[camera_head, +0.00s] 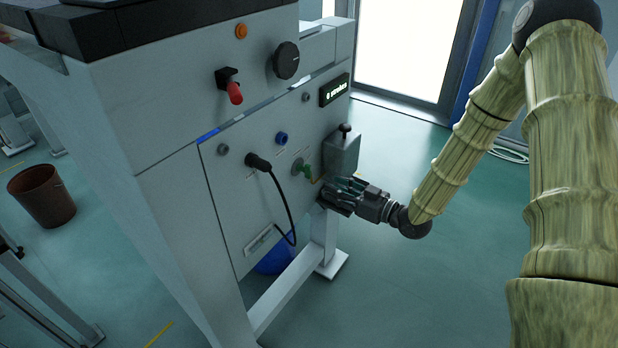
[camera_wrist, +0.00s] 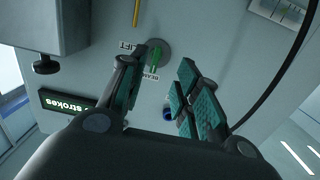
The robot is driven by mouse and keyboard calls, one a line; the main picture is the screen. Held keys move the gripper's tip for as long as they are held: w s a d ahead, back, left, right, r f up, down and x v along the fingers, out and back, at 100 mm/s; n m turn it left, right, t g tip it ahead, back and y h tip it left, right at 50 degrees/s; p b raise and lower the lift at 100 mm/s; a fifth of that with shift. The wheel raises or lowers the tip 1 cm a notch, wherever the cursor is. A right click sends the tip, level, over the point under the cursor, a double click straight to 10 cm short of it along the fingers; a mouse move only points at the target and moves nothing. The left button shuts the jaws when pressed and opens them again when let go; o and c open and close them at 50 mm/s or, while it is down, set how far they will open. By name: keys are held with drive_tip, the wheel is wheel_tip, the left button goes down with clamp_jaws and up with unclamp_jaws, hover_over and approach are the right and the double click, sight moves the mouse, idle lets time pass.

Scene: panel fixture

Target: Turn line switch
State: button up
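The green switch handle (camera_head: 302,169) sits on a round grey plate on the panel's lower front. I take it for the line switch. In the wrist view the green handle (camera_wrist: 154,62) stands between labels that seem to read LIFT and BEAM. My gripper (camera_head: 338,188) is just right of and below the switch in the head view. In the wrist view my gripper (camera_wrist: 163,60) is open, with its teal-padded fingers apart on either side of the handle's line of sight. I see nothing held. I cannot tell how far the fingertips are from the handle.
A grey box (camera_head: 342,155) with a black knob on top juts out beside the switch. A black cable plug (camera_head: 259,163), a blue socket (camera_head: 281,138), a strokes display (camera_head: 334,90), a red-handled lever (camera_head: 235,93) and a black dial (camera_head: 286,60) share the panel.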

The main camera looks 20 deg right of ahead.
sight(309, 169)
drive_tip(key=shift+n+y, duration=0.3)
drive_tip(key=x, duration=0.3)
drive_tip(key=r+x, duration=0.1)
drive_tip(key=x, duration=0.3)
drive_tip(key=p+x, duration=0.1)
drive_tip(key=x, duration=0.2)
drive_tip(key=shift+w+r, duration=0.35)
drive_tip(key=shift+w, duration=0.2)
clamp_jaws()
drive_tip(key=shift+d, duration=0.2)
